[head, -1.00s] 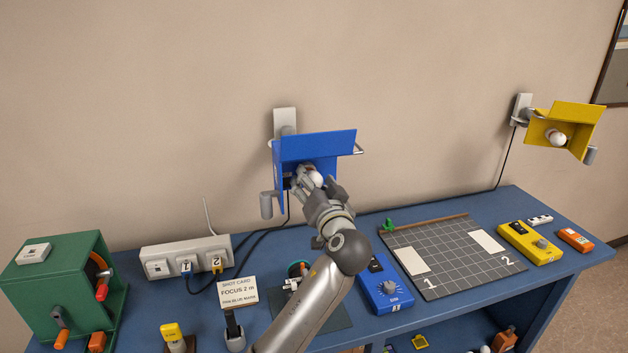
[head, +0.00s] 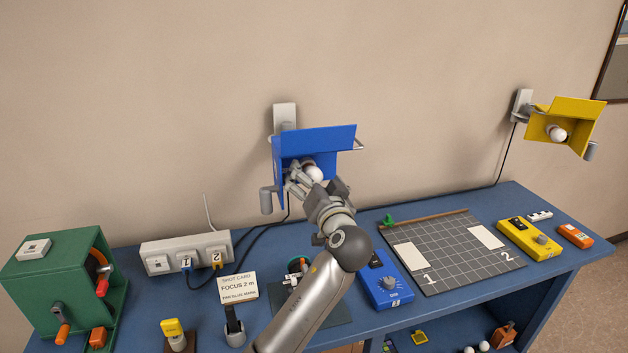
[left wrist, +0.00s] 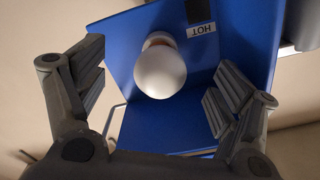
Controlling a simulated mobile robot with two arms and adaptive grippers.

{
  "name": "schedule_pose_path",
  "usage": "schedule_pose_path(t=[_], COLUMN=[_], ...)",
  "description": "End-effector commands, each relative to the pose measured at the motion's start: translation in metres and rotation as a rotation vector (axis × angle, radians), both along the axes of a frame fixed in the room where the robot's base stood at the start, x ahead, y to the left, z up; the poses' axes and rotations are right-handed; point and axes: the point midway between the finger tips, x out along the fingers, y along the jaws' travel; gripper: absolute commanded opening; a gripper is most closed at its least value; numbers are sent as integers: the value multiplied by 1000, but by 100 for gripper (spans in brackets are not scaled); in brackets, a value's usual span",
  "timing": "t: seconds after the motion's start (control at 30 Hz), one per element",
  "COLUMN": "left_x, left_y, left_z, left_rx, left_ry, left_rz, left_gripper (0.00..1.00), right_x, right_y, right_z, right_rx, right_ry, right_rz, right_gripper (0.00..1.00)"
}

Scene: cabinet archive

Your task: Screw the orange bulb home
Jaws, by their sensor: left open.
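A white bulb (head: 313,173) sits in the blue lamp hood (head: 316,142) on the wall. In the left wrist view the bulb (left wrist: 160,70) is seen end-on in the blue hood (left wrist: 145,122), by a label reading HOT (left wrist: 201,28). I see no orange-coloured bulb. My left gripper (head: 318,187) is open in front of the bulb. Its fingers stand on either side of the bulb, with gaps to both. The bulb's base is mostly hidden behind its globe. My right gripper is not in view.
A yellow lamp hood (head: 570,112) with a white bulb (head: 556,133) is on the wall at right. Below my arm, the blue bench (head: 452,284) holds a blue control box (head: 383,284), a grid board (head: 450,245), a power strip (head: 188,252) and a green box (head: 50,265).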

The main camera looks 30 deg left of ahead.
Motion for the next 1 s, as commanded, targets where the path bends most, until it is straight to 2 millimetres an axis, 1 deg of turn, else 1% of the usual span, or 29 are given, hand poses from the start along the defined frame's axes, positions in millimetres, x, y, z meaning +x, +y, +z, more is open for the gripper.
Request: schedule_pose_path(t=[0.7,1.0], left_x=[-33,-38], left_y=[-38,-43], left_z=[-1,0], left_rx=[-1,0], left_ry=[1,0], left_rz=[-1,0], left_gripper=[87,87], right_x=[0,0], right_y=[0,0], right_z=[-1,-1], right_rx=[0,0], right_ry=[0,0], right_rz=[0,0], right_gripper=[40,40])
